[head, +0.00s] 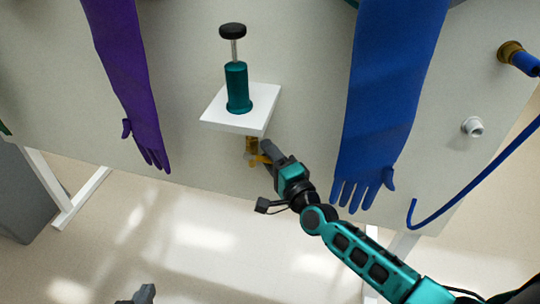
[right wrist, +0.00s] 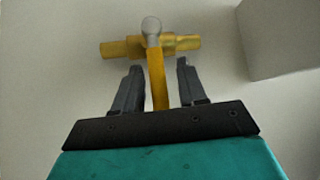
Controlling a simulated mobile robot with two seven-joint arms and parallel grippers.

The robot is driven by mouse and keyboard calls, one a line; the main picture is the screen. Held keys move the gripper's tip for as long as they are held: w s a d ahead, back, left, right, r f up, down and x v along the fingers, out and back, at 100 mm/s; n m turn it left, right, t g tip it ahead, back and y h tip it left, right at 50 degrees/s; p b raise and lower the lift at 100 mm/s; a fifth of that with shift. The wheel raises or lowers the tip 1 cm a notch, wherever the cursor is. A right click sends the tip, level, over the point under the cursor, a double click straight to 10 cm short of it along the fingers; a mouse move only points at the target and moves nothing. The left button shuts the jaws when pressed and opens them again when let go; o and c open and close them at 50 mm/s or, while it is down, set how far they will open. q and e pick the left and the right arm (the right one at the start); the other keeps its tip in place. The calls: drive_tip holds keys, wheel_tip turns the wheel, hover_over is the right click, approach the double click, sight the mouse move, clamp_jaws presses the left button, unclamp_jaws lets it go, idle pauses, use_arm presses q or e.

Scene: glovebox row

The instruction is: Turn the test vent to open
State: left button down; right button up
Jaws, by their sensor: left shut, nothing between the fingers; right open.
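The test vent is a brass valve (head: 251,146) under a small white shelf on the panel. It has a yellow lever (head: 258,160). In the right wrist view its brass body (right wrist: 120,48) lies crosswise, with a grey round end (right wrist: 151,26) at the pivot. The yellow lever (right wrist: 157,80) runs from there down between my fingers. My right gripper (head: 266,151) is open at the vent, one finger on each side of the lever, with gaps visible on both sides. In the head view it partly hides the valve. My left gripper (head: 145,292) is shut and empty at the bottom edge, away from the panel.
A white shelf (head: 213,109) with a teal pump-like cylinder (head: 237,88) juts out just above the vent. A purple glove (head: 133,85) hangs left and a blue glove (head: 385,90) hangs right. A blue hose (head: 478,180) and a grey fitting (head: 473,127) are farther right.

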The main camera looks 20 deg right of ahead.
clamp_jaws()
idle(0.5)
